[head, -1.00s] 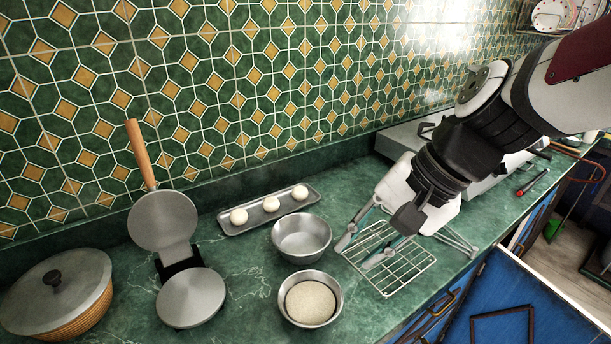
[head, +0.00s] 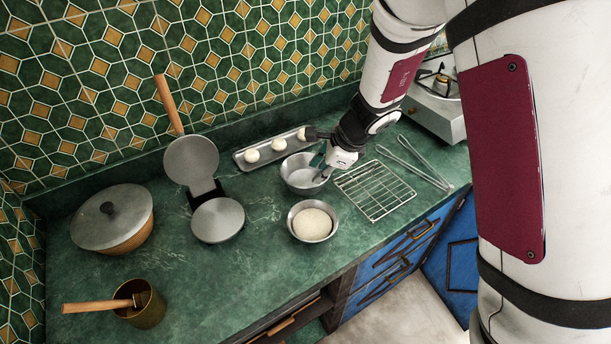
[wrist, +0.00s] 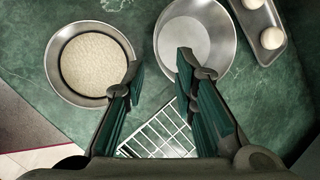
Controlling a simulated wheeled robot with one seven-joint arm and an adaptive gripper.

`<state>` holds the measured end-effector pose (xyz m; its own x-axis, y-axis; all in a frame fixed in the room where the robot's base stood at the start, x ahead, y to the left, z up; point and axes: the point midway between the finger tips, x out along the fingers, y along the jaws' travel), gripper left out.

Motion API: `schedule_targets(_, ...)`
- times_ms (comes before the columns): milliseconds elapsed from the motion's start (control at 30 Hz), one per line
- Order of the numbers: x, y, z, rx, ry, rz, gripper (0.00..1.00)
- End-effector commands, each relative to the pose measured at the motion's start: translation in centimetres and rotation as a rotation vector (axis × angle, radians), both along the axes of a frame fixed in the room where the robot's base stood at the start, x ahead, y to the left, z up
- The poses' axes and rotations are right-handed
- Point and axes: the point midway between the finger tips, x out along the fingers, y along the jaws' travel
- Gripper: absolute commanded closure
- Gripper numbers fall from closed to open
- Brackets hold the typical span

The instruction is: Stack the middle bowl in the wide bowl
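Two metal bowls stand on the green counter. An empty bowl (head: 291,178) is at the back, and a bowl holding pale flour or grain (head: 299,235) is in front of it. Which of them is the middle or the wide one is not certain; the empty one looks slightly larger. In the wrist view, the empty bowl (wrist: 165,35) is top centre and the filled bowl (wrist: 52,75) is at left. My gripper (head: 320,173) is open and empty at the empty bowl's right side. In the wrist view, its right fingertip (wrist: 160,66) overlaps that bowl; the left one is near the filled bowl's rim.
A wire rack (head: 374,190) and tongs (head: 418,166) lie right of the bowls. A tray (head: 240,160) with three pale balls is behind. A round press (head: 217,220), a lidded pot (head: 113,218) and a jar (head: 150,308) stand left. A hotplate (head: 437,108) is at back right.

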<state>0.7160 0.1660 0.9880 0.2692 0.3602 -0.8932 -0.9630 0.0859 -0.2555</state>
Motion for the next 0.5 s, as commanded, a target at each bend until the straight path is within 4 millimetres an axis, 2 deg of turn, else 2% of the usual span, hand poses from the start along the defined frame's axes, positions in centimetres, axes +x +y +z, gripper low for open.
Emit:
schedule_targets(33, 0.3, 0.3, -1.3, -0.003, 0.004, 0.001, 0.74)
schedule_targets(200, 1.1, 1.5, -4.0, -0.001, 0.003, 0.002, 0.74)
schedule_targets(500, 1.7, 2.4, -6.0, -0.001, 0.000, 0.003, 0.74)
